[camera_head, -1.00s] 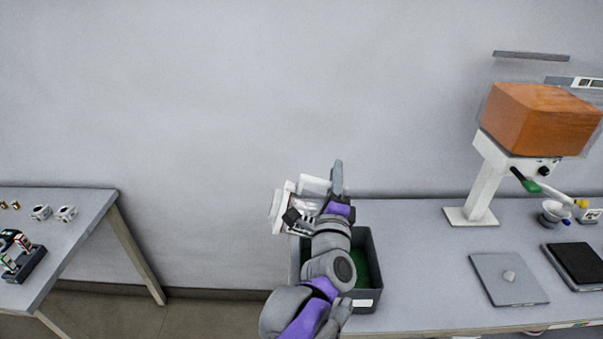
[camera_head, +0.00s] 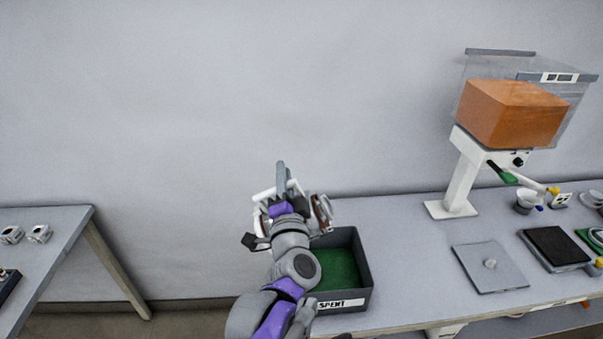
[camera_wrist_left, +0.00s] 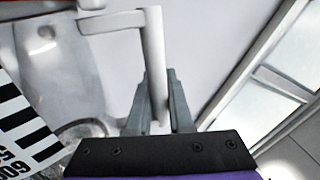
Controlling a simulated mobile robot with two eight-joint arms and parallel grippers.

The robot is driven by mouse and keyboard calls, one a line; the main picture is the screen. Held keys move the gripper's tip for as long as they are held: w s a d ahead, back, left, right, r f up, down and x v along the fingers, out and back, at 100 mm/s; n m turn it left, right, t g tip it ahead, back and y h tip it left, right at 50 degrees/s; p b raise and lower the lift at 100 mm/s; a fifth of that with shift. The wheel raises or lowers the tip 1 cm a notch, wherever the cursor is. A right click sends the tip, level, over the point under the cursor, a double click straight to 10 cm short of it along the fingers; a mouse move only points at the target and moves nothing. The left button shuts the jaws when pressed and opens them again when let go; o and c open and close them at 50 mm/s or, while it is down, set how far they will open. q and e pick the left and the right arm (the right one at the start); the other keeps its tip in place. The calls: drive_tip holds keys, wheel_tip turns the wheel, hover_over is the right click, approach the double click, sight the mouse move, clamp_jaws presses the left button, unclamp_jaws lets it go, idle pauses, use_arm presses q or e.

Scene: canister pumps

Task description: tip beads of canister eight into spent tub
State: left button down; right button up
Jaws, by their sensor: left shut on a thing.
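The spent tub (camera_head: 366,270) is a dark grey open box with a green floor and a SPENT label, on the bench in the head view. My left gripper (camera_head: 283,180) is above the tub's left back side. It is shut on the pale handle (camera_wrist_left: 153,60) of a canister (camera_head: 321,208), which is partly hidden behind my wrist in the head view. The left wrist view shows the canister's cloudy clear wall (camera_wrist_left: 60,75) and a striped label, cut off; I cannot read an eight there. The canister looks tilted. I cannot see beads falling. My right gripper is out of view.
A white stand with an orange-brown block (camera_head: 513,113) and a clear bin rises at the back right. A grey lid plate (camera_head: 490,267) and a black pad (camera_head: 555,248) lie right of the tub. A separate table (camera_head: 55,240) with small white parts stands left, across a gap.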

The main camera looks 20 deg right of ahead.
use_arm(q)
drive_tip(key=a+n, duration=0.1)
drive_tip(key=n, duration=0.1)
drive_tip(key=w+a+n+y, duration=0.1)
drive_tip(key=n, duration=0.1)
drive_tip(key=shift+a+p, duration=0.25)
drive_tip(key=shift+p, duration=0.15)
drive_tip(key=f+n, duration=0.1)
drive_tip(key=n, duration=0.1)
drive_tip(key=f+n+y+b, duration=0.1)
drive_tip(key=f+n, duration=0.1)
drive_tip(key=f+n+g+b, duration=0.1)
drive_tip(key=f+n, duration=0.1)
drive_tip(key=n, duration=0.1)
drive_tip(key=shift+s+d, duration=0.15)
drive_tip(key=shift+d, duration=0.05)
drive_tip(key=shift+f+n+g+b, duration=0.35)
drive_tip(key=shift+f+n, duration=0.45)
drive_tip(key=shift+n, duration=0.5)
